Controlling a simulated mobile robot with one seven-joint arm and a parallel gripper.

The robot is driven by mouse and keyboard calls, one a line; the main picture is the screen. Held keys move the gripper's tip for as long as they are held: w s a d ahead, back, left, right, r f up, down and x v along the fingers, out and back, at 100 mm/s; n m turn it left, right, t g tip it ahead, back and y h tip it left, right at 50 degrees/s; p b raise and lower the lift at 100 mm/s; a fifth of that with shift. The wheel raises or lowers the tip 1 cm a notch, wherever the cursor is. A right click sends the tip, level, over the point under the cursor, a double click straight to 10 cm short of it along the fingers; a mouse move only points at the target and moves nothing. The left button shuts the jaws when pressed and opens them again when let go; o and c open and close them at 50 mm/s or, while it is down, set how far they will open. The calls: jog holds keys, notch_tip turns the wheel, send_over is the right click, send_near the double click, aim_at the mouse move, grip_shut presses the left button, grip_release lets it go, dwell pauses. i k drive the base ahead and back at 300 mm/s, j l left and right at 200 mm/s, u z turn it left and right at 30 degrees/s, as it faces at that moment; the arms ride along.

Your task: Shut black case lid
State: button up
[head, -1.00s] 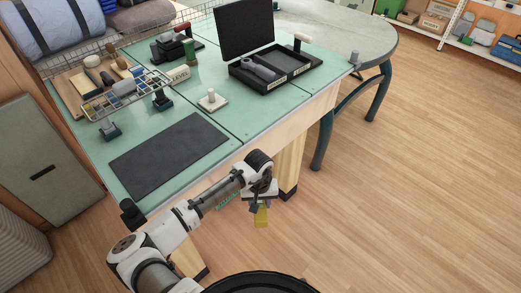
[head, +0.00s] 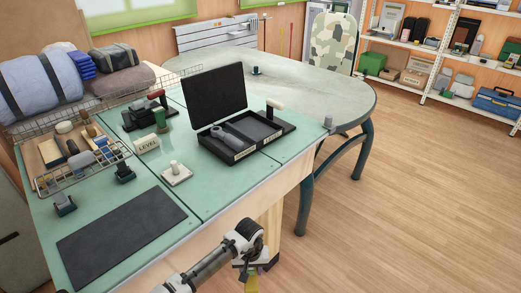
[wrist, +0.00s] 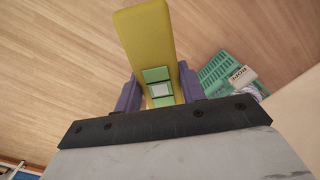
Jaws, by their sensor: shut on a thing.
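The black case (head: 228,153) sits on the green-topped workbench with its lid (head: 215,98) open, standing nearly upright at the back. A grey tool (head: 229,138) lies in its left compartment; the right compartment looks empty. My gripper (head: 248,271) is low in front of the bench, below its top and well apart from the case. In the wrist view my gripper (wrist: 160,92) has its purple fingers shut on a long yellow object (wrist: 147,40). The case is not in the wrist view.
The bench (head: 200,220) also bears a dark mat (head: 120,235), a white knobbed block (head: 176,174), a LEVEL sign (head: 147,145) and a wire basket (head: 85,165). A green ROPE crate (wrist: 222,72) shows below in the wrist view. Open floor lies to the right.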

aim_at(213, 96)
jog(key=i+l, duration=0.15)
jog(key=l, duration=0.2)
jog(key=i+l+u, duration=0.1)
jog(key=l, duration=0.2)
jog(key=i+l, duration=0.15)
jog(key=l, duration=0.2)
jog(key=i+l+u, duration=0.1)
jog(key=l, duration=0.25)
jog(key=i+l, duration=0.1)
jog(key=l, duration=0.25)
